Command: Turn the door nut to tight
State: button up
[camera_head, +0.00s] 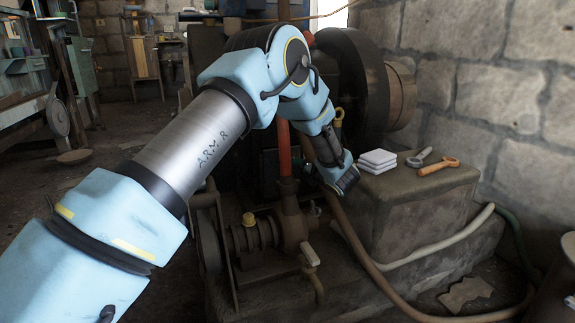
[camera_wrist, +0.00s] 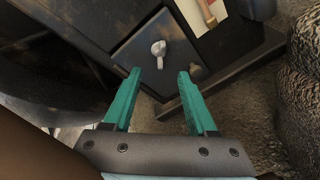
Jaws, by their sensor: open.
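The door nut (camera_wrist: 158,48), a pale metal piece with a small wing or lever, sits on a dark square door panel (camera_wrist: 132,52) in the wrist view. My gripper (camera_wrist: 159,72) is open, with its two teal fingers apart and nothing between them. The fingertips point toward the door, and the nut shows just beyond the gap between them. I cannot tell the exact distance to the nut. In the head view my arm reaches down to the dark machine, and the nut and door are hidden there.
A red pipe (camera_head: 284,150) and a pump (camera_head: 290,230) stand below my arm. Hoses run along the floor at right. A rounded rough mass borders the wrist view's right.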

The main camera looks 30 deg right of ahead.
aim_at(288, 163)
jog(key=b+x, duration=0.3)
jog(key=x, duration=0.6)
jog(key=shift+w+f, duration=0.15)
jog(key=shift+w, duration=0.2)
grip_shut()
